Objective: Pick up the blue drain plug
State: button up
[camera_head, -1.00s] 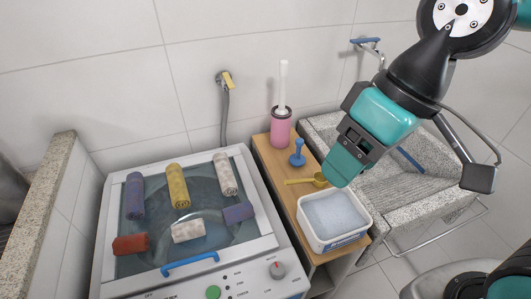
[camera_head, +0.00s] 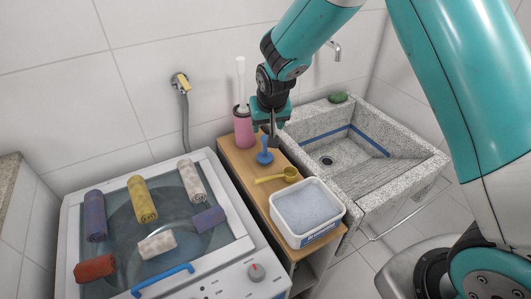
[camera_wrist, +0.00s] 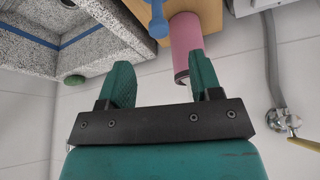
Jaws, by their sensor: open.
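The blue drain plug (camera_head: 264,156) stands upright on the wooden shelf top (camera_head: 246,176), with its round base down and its knobbed stem up. My gripper (camera_head: 271,134) hangs just above and slightly right of the plug in the head view, partly overlapping the area behind it. In the wrist view my gripper (camera_wrist: 161,72) has its two teal fingers spread with nothing between them. The plug (camera_wrist: 157,20) shows at the top edge there, beyond the fingertips and partly cut off by the frame.
A pink brush holder (camera_head: 244,130) stands close left of the plug. A yellow scoop (camera_head: 276,176) and a white tub (camera_head: 309,235) are in front. The stone sink (camera_head: 412,157) is right, and a washer (camera_head: 246,247) with rolled cloths is left.

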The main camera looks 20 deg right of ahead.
aim_at(265, 137)
jog(key=p+x, duration=0.1)
jog(key=x, duration=0.4)
jog(key=shift+w+f, duration=0.1)
jog(key=shift+f, duration=0.25)
jog(key=shift+p+x, duration=1.3)
jog(key=shift+x, duration=1.3)
jog(key=shift+d+r, duration=0.1)
grip_shut()
